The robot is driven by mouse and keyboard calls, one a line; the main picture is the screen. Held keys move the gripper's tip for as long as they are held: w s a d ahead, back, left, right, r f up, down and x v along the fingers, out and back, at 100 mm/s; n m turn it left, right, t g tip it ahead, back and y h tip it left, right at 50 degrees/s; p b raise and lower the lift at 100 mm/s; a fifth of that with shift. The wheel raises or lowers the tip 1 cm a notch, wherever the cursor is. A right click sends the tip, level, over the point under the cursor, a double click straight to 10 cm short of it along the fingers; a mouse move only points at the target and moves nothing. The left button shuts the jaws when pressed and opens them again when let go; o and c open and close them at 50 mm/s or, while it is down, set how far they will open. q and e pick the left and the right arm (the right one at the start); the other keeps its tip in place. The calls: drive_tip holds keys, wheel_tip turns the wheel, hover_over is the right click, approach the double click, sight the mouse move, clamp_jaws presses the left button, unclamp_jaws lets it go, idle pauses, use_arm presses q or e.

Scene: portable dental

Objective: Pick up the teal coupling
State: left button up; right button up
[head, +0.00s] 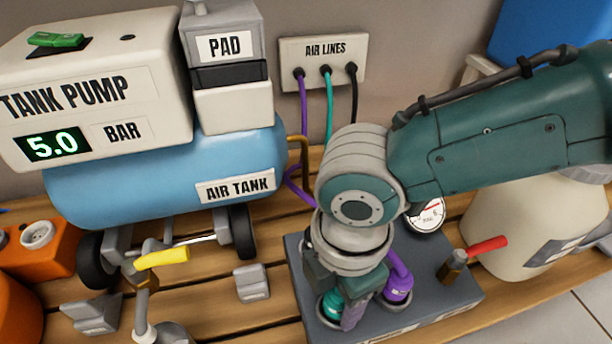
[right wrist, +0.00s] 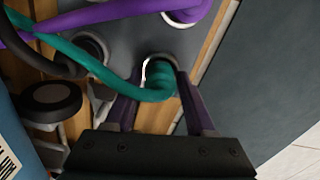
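The teal coupling (head: 332,304) sits in a round, pale-rimmed socket on the grey block, partly hidden by my right gripper (head: 338,300). In the right wrist view the coupling (right wrist: 162,84) shows between the two purple-grey fingers of the gripper (right wrist: 160,100), with its teal hose running off to the upper left. The fingers stand apart, one on each side of it. The right finger looks very near it; I cannot tell whether it touches. My left gripper is not in view.
A purple coupling (head: 397,284) stands close on the right of the gripper. The grey block (head: 440,301) also carries a red-handled valve (head: 487,245) and a gauge (head: 427,218). The blue air tank (head: 150,172) and a yellow-handled valve (head: 162,258) are to the left.

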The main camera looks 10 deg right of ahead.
clamp_jaws()
idle(0.4)
wheel_tip(320, 180, up, 20)
drive_tip(key=p, duration=1.6)
